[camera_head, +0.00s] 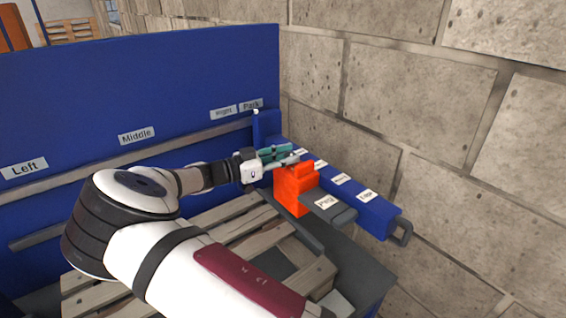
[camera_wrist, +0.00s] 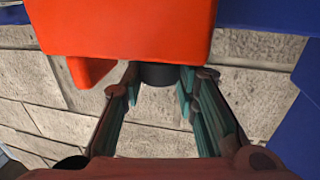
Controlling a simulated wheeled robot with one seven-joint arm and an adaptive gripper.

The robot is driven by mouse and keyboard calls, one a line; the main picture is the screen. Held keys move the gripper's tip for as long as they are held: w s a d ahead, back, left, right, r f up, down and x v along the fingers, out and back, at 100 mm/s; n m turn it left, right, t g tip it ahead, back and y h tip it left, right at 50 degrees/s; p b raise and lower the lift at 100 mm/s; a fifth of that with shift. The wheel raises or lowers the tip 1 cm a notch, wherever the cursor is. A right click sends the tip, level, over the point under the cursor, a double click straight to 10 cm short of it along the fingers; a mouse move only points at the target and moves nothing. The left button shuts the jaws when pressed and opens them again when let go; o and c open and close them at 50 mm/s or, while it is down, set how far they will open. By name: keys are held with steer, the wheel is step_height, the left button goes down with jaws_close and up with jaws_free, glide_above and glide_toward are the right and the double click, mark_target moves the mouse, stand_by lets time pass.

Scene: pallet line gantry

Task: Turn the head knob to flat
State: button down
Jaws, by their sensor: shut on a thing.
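The orange-red head block (camera_head: 290,190) stands beside a long blue bar at the right of the head view. It also fills the top of the wrist view (camera_wrist: 125,28). A short dark round knob (camera_wrist: 158,76) projects from under the block in the wrist view. My gripper (camera_head: 284,156) reaches the upper back side of the block, with its teal-padded fingers towards it. In the wrist view the fingertips (camera_wrist: 160,84) close on the knob from both sides. The knob's pointer and setting cannot be read, and the knob is hidden in the head view.
The blue bar (camera_head: 378,213) carries several small white labels and ends in a dark handle (camera_head: 402,232). A grey labelled plate (camera_head: 340,213) juts from the block. A blue panel (camera_head: 120,95) marked Left, Middle, Right and Park stands behind my arm. Wooden pallet slats (camera_head: 240,228) lie below; a stone wall (camera_head: 440,130) bounds the right.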

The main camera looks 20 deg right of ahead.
mark_target(286, 153)
steer(key=m+g+b, duration=0.1)
steer(key=g+b, duration=0.1)
steer(key=m+g+b, duration=0.1)
steer(key=g+b, duration=0.1)
steer(key=b, duration=0.1)
steer(key=w+m+g+b, duration=0.1)
steer(key=m+g+b, duration=0.1)
steer(key=b, duration=0.1)
steer(key=shift+f, duration=0.3)
steer(key=m+g+b, duration=0.1)
steer(key=b, duration=0.1)
steer(key=m+g+b, duration=0.1)
steer(key=g+b, duration=0.1)
steer(key=shift+r+y, duration=0.2)
steer(key=shift+y, duration=0.1)
steer(key=shift+s+r+g+b, duration=0.15)
steer(key=shift+g+b, duration=0.15)
steer(key=shift+g, duration=0.1)
steer(key=c, duration=1.5)
jaws_free()
step_height(286, 153, up, 10)
